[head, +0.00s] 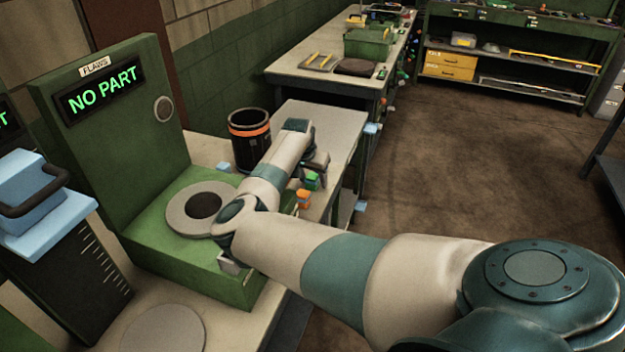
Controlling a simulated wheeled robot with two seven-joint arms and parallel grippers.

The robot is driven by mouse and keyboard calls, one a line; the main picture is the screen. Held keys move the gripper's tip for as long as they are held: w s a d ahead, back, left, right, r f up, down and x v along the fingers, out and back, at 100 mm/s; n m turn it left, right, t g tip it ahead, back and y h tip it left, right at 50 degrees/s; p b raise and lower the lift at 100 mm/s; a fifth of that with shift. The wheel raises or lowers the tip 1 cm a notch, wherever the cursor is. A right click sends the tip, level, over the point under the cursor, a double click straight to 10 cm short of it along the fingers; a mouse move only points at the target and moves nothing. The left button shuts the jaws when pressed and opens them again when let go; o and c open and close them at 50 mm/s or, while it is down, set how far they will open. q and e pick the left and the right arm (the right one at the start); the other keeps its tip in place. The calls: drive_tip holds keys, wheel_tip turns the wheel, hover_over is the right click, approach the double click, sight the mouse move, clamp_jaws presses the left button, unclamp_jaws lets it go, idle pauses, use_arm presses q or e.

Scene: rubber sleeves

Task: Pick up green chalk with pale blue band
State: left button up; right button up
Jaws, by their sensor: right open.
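My right arm reaches in from the lower right, and my right gripper (316,168) is open above the near bench's right edge. Its fingers point down and are partly hidden by my wrist. A small green piece (312,181) sits just below the fingers. It may be the green chalk, but it is too small to make out a pale blue band. I cannot tell whether the fingers touch it. A small orange piece (303,199) is beside it, nearer to me. My left gripper is out of view.
A green test machine (110,120) reading "NO PART", with a round grey ring (181,219) on its base, stands left of my arm. A black bin with an orange band (250,149) stands behind my forearm. A far bench (290,70) and shelving (470,60) are behind; the floor at right is clear.

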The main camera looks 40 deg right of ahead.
sight(314, 173)
idle(0.4)
drive_tip(key=c, duration=1.2)
drive_tip(key=shift+r, duration=0.1)
drive_tip(key=shift+r+b, duration=0.45)
drive_tip(key=shift+r, duration=0.1)
wheel_tip(314, 173, up, 2)
drive_tip(key=shift+r+b, duration=0.2)
drive_tip(key=shift+b, duration=0.5)
drive_tip(key=s+d+r+b, duration=0.1)
drive_tip(key=s+d+r, duration=0.2)
drive_tip(key=s+d, duration=0.1)
drive_tip(key=s+d+r+b, duration=0.2)
drive_tip(key=s+d+r, duration=0.2)
drive_tip(key=shift+d+r+b, duration=0.15)
drive_tip(key=shift+d+b, duration=0.1)
drive_tip(key=shift+b, duration=0.05)
